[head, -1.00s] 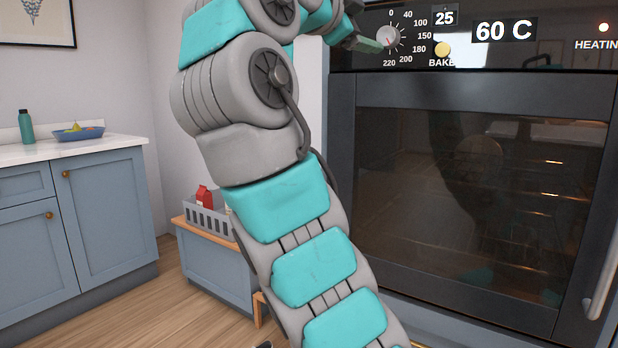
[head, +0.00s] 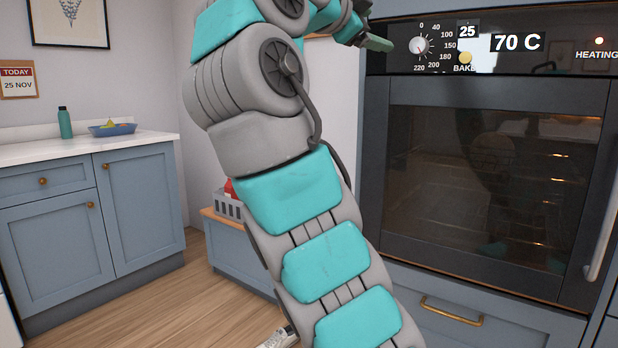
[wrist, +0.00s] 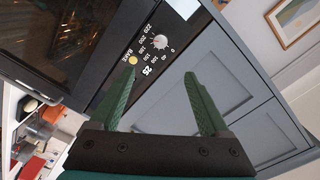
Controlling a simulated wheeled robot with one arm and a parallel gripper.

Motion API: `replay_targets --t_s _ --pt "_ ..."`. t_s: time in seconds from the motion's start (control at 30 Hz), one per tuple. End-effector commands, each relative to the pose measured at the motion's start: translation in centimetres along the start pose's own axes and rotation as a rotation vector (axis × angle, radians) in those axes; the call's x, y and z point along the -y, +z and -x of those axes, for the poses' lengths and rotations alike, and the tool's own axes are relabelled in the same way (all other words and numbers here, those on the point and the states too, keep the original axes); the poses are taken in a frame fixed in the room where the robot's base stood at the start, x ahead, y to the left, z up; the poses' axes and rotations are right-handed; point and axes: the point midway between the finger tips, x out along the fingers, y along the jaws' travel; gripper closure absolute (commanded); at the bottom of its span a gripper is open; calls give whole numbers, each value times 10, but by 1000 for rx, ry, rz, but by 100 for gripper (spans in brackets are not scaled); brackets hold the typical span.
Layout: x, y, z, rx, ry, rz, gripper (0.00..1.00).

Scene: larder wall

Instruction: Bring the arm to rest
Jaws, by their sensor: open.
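My gripper shows in the wrist view (wrist: 160,95) with its two green fingers apart and nothing between them. In the head view my gripper (head: 376,42) is at the top, just left of the oven's control panel and apart from the dial (head: 420,46). My arm is raised and bent, and crosses the middle of the head view. The oven (head: 480,180) has its door shut. Its display (head: 517,42) reads 70 C, a smaller one reads 25, and a light by the word HEATING is lit.
A blue-grey counter (head: 80,147) at left bears a teal bottle (head: 65,122) and a blue fruit bowl (head: 113,129). A grey basket (head: 227,207) with a red item stands on a low cabinet behind my arm. A drawer (head: 480,312) is below the oven. Wooden floor is open at lower left.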

Motion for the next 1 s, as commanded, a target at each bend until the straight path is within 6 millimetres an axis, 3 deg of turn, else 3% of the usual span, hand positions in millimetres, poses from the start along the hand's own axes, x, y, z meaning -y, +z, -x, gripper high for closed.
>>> replay_targets --t_s 0.37,0.57,0.77,1.0 --pt "-4 9 -16 9 61 219 20" --pt "-23 16 -36 45 137 419 20" --pt "-69 26 -60 139 245 666 20" --pt "-153 35 -75 317 372 905 20"
